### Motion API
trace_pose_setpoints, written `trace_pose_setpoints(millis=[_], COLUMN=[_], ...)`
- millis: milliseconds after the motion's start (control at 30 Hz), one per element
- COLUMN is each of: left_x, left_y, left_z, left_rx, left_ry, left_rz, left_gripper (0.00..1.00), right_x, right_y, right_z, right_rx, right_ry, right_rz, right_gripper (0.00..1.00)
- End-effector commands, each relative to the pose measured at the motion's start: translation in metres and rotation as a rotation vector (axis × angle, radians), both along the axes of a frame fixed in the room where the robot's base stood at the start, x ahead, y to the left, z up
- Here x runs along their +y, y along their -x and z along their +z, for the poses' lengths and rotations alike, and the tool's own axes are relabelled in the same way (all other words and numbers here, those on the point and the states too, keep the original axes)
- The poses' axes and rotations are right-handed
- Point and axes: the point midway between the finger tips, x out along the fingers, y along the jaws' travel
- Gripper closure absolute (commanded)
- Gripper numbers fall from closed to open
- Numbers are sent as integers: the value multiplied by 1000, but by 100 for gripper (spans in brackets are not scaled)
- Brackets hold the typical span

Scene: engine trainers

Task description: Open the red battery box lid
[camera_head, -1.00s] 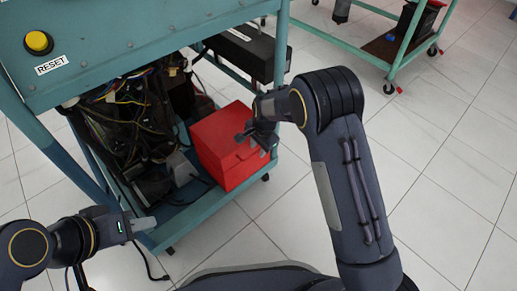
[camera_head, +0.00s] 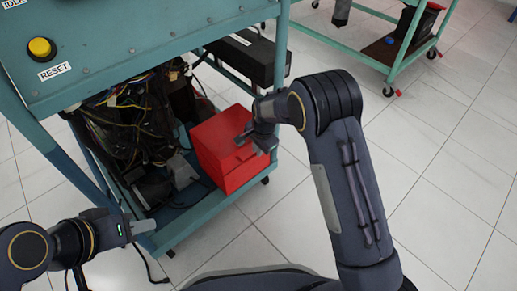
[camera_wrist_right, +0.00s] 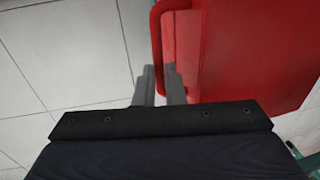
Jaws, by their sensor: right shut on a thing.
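The red battery box (camera_head: 222,165) sits on the lower shelf of the teal trainer stand. Its red lid (camera_head: 219,130) looks down on the box in the head view, though my gripper hides part of the near edge. My right gripper (camera_head: 258,142) is at the box's right side, shut on the lid's edge. In the right wrist view, the grey fingers (camera_wrist_right: 159,88) straddle the rim of the red lid (camera_wrist_right: 240,50). My left gripper (camera_head: 141,227) is low on the left, apart from the box; its finger gap is not clear.
A teal panel with a yellow button (camera_head: 40,47) overhangs the shelf. Wires (camera_head: 125,125) and grey parts fill the shelf left of the box. A black case (camera_head: 245,57) lies behind. Another teal stand (camera_head: 400,55) is at the back right. The tiled floor (camera_head: 440,160) at right is clear.

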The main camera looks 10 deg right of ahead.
Motion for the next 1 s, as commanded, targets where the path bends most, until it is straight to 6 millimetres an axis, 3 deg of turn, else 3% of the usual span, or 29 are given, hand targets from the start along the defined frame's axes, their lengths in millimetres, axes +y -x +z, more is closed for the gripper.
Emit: trace_pose_setpoints(millis=[33,500,700,1000], left_x=[0,0,0,0], left_y=[0,0,0,0], left_z=[10,78,95,106], left_rx=[0,0,0,0], left_ry=[0,0,0,0], left_rz=[0,0,0,0], left_gripper=[64,64,64,64], right_x=[2,29,42,53], right_y=[-3,-38,-54,-67], right_z=[12,83,100,110], right_rx=[-5,-15,-11,-8], right_ry=[-3,-8,-8,-8], right_rz=[0,0,2,3], right_gripper=[100,100,100,100])
